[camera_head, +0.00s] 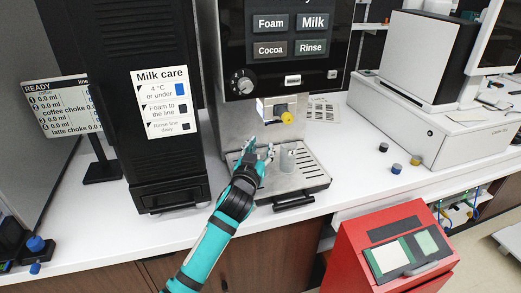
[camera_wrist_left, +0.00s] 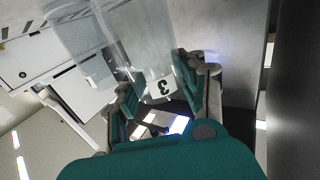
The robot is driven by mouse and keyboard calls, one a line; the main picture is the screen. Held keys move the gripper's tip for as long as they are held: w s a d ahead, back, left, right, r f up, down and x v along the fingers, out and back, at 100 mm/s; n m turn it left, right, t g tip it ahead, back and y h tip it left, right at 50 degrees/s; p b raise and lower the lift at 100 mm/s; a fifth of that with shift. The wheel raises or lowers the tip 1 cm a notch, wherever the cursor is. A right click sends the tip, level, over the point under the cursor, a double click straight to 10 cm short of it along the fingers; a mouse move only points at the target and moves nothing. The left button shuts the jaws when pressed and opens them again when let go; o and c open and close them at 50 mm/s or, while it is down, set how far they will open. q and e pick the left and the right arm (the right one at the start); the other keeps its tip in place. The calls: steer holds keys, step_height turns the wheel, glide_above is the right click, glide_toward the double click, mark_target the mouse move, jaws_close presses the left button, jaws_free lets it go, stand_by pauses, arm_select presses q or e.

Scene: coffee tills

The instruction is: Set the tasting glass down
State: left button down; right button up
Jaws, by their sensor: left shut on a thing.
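My left gripper (camera_head: 262,156) reaches over the drip tray (camera_head: 309,181) of the coffee machine, below its spout. In the left wrist view the gripper (camera_wrist_left: 163,88) is shut on a clear tasting glass (camera_wrist_left: 148,42) with a white tag marked 3 (camera_wrist_left: 163,88) between the fingers. In the head view the glass (camera_head: 288,160) shows faintly just right of the fingers, over the tray. I cannot tell whether its base touches the tray. My right gripper is not in view.
The coffee machine front (camera_head: 284,48) stands behind the tray, with a yellow-tipped spout (camera_head: 287,118). A black milk unit (camera_head: 120,90) stands close on the left. A red bin (camera_head: 390,245) stands in front.

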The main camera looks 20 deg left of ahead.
arm_select(q)
steer(key=shift+f, duration=0.15)
steer(key=shift+f, duration=0.1)
steer(key=c, duration=0.7)
jaws_free()
steer(key=shift+c, duration=0.2)
steer(key=shift+r, duration=0.25)
steer(key=s, duration=1.2)
steer(key=shift+d, duration=0.25)
